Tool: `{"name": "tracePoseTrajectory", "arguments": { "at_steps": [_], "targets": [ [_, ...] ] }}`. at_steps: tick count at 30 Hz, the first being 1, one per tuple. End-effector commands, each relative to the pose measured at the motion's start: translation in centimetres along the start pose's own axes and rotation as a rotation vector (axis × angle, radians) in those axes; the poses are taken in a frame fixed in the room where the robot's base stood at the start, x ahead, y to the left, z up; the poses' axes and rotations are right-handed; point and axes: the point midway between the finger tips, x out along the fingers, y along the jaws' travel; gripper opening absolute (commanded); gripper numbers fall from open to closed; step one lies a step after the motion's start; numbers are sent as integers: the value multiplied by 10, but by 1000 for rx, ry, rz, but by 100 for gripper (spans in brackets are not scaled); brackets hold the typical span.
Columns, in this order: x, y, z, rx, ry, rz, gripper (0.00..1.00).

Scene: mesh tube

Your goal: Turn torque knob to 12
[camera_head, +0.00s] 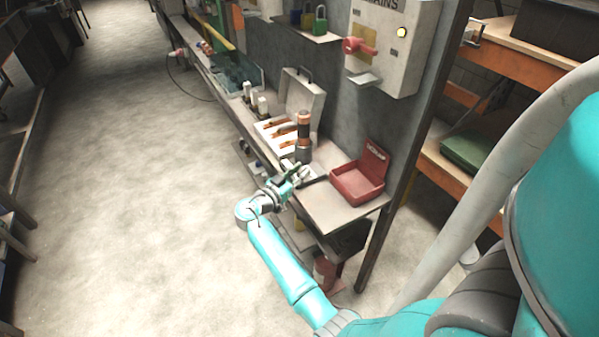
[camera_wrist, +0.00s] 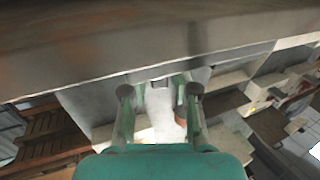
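My gripper (camera_head: 297,172) is at the front edge of the workbench in the head view, just below an upright dark cylinder with copper-brown bands (camera_head: 304,128). This cylinder may carry the torque knob, but no numbers or marks can be read. In the wrist view my gripper (camera_wrist: 158,92) has its two fingers spread apart, with no held object visible between them. A small brown part (camera_wrist: 181,116) shows beside the right finger; I cannot tell what it belongs to. Whether the gripper touches the cylinder cannot be told.
A red open box (camera_head: 357,187) stands on the bench right of my gripper. An open pale case with brown tools (camera_head: 275,132) lies behind and left. A grey switch box with a red handle (camera_head: 393,45) hangs above. A broad grey edge (camera_wrist: 100,50) crosses the wrist view. Floor at left is clear.

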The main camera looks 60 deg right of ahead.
Motion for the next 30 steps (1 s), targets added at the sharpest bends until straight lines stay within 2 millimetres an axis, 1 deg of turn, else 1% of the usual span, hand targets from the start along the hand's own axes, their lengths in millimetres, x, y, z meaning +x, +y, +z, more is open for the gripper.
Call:
{"name": "tracePoseTrajectory", "arguments": {
  "at_steps": [9,11,14,17,24,27,30],
  "targets": [
    [0,0,0,1,0,0,42],
    [-3,0,0,1,1,-1,42],
    [-12,-1,0,1,1,-2,42],
    [-28,-1,-1,1,1,-4,42],
    [-77,-1,0,0,0,-5,42],
    [-94,-1,0,0,0,-4,42],
    [-107,-1,0,1,1,-4,42]
  ]
}}
